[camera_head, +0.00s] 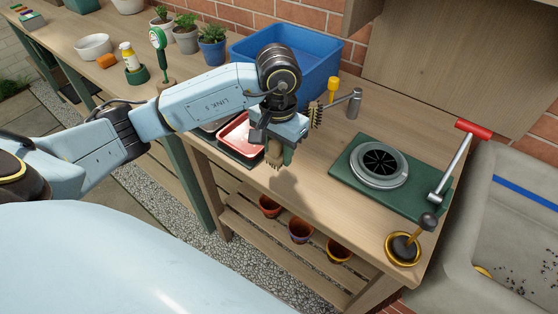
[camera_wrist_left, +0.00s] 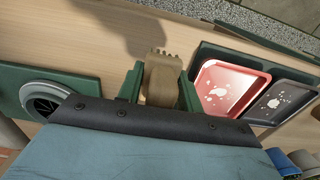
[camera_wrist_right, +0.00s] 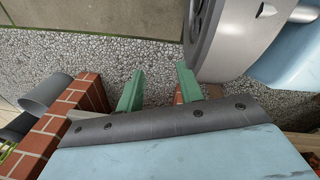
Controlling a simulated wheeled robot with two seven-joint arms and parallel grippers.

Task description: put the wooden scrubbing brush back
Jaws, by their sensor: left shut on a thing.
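My left gripper (camera_head: 273,150) is over the bench, pointing down, shut on a tan wooden brush (camera_wrist_left: 161,80). The brush sits between the two green fingers in the left wrist view, and its notched end sticks out past the fingertips. In the head view the brush (camera_head: 275,154) shows only in part below the gripper, apart from the bench top with a shadow beside it. My right gripper (camera_wrist_right: 158,88) is open and empty above gravel, away from the bench; it is not seen in the head view.
A red tray (camera_wrist_left: 232,64) and a dark tray (camera_wrist_left: 286,100) lie beside the brush. A grey metal post (camera_head: 354,103) with a bristly piece (camera_head: 316,114), a blue bin (camera_head: 318,68) and a green plate (camera_head: 341,179) with a round grate stand nearby. Bare bench lies in front.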

